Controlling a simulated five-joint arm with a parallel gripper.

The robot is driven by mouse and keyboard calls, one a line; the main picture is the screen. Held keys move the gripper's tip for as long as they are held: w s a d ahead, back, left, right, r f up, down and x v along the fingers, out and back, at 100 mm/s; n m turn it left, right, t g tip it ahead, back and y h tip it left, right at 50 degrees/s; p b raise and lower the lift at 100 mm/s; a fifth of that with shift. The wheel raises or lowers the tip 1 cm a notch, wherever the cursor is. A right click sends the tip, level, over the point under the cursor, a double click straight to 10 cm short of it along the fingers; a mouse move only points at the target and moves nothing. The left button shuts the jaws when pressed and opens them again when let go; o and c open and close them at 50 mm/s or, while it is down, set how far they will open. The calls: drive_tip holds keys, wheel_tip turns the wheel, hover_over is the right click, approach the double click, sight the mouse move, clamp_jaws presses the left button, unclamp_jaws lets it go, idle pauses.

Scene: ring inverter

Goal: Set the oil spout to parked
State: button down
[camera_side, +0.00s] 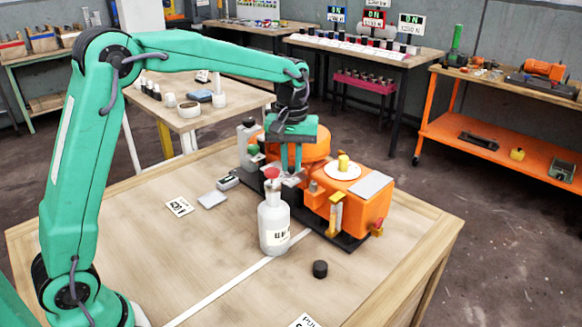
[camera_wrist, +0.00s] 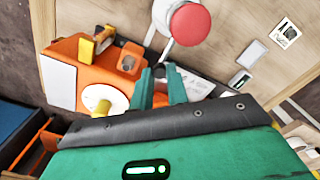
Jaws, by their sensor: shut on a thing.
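My gripper (camera_side: 291,168) points down over the middle of the orange machine (camera_side: 375,212). In the wrist view its fingertips (camera_wrist: 160,74) are close together on a small dark part (camera_wrist: 160,72). The fingers hide most of that part, and I cannot tell whether it is the oil spout. A white bottle (camera_side: 273,225) with a red top (camera_side: 272,173) stands upright in front of the machine. Its red top (camera_wrist: 190,25) is beyond the fingertips in the wrist view. A thin grey piece (camera_wrist: 151,33) shows beside it there.
A yellow knob (camera_side: 343,162) on a white disc is right of my gripper. A yellow lever (camera_side: 335,218) is on the machine's front. A black cap (camera_side: 320,269), a card (camera_side: 179,206) and a grey block (camera_side: 212,199) lie on the table. The table's left front is mostly clear.

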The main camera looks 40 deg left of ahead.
drive_tip(key=s+a+n, duration=0.6)
drive_tip(key=n, duration=1.2)
drive_tip(key=shift+s+r, duration=0.1)
idle(0.4)
drive_tip(key=c, duration=1.4)
unclamp_jaws()
drive_tip(key=shift+o, duration=0.2)
wheel_tip(320, 180, up, 8)
